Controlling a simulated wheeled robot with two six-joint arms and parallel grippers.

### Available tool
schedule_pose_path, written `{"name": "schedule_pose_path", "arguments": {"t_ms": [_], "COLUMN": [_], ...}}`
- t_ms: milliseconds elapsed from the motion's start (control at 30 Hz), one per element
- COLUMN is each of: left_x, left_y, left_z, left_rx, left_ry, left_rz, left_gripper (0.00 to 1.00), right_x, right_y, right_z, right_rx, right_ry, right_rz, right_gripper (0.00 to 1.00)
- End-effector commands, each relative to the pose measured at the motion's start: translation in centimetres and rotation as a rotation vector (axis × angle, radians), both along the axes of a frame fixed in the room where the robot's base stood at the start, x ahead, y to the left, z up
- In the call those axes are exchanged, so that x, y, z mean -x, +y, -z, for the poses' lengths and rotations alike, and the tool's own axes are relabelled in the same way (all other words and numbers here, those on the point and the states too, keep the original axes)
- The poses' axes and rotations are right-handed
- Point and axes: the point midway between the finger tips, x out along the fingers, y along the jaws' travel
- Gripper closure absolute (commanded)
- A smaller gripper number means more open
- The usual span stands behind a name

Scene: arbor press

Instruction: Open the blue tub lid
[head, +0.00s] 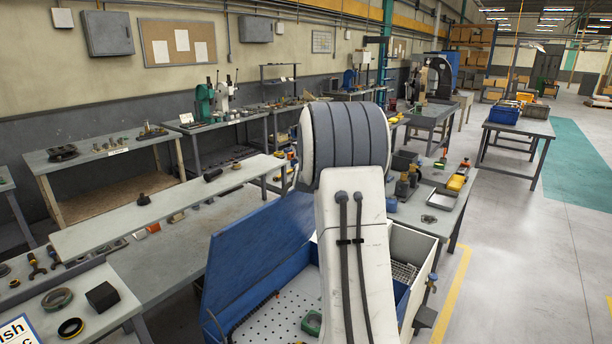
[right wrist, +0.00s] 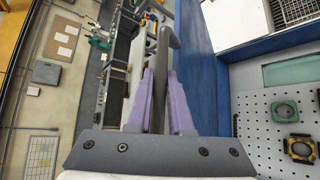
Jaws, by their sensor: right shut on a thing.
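The blue lid (head: 258,250) stands raised, tilted up at the left side of the tub in the head view. It also shows as a blue panel in the right wrist view (right wrist: 198,75). The tub is open, and its perforated white tray (head: 272,318) is exposed, also in the right wrist view (right wrist: 262,135). My right gripper (right wrist: 160,88) has its purple fingers shut on a grey bar-like handle (right wrist: 163,55) beside the lid. In the head view my right arm hides the gripper and the middle of the tub. My left gripper is in neither view.
A green ring (head: 312,322) lies on the tray. A grey workbench (head: 165,262) with a raised shelf (head: 100,232) stands left of the lid. Another bench with bottles (head: 403,187) and a yellow tool (head: 456,183) stands behind right. The floor (head: 525,270) at right is clear.

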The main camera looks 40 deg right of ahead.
Motion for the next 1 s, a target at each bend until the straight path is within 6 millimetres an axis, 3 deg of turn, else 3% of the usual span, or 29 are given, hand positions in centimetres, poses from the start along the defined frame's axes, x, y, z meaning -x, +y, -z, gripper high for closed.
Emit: {"name": "schedule_pose_path", "arguments": {"t_ms": [333,367,400,433,767,1000], "left_x": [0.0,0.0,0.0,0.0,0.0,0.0], "left_y": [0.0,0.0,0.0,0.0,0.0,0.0], "left_z": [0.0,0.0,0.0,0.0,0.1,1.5], "left_rx": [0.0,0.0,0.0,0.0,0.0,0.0], "left_ry": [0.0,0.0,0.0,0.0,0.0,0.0], "left_rz": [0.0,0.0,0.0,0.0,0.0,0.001], "left_gripper": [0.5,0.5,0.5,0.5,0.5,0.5], "right_x": [0.0,0.0,0.0,0.0,0.2,2.2], "right_y": [-0.1,-0.1,-0.1,-0.1,-0.1,1.6], "right_z": [0.0,0.0,0.0,0.0,-0.1,-1.0], "right_rx": [0.0,0.0,0.0,0.0,0.0,0.003], "right_ry": [-0.001,-0.001,-0.001,-0.001,-0.001,-0.005], "right_rz": [0.002,0.002,0.002,0.002,0.003,0.003], "right_gripper": [1.0,0.7,0.55,0.53,0.53,0.53]}}
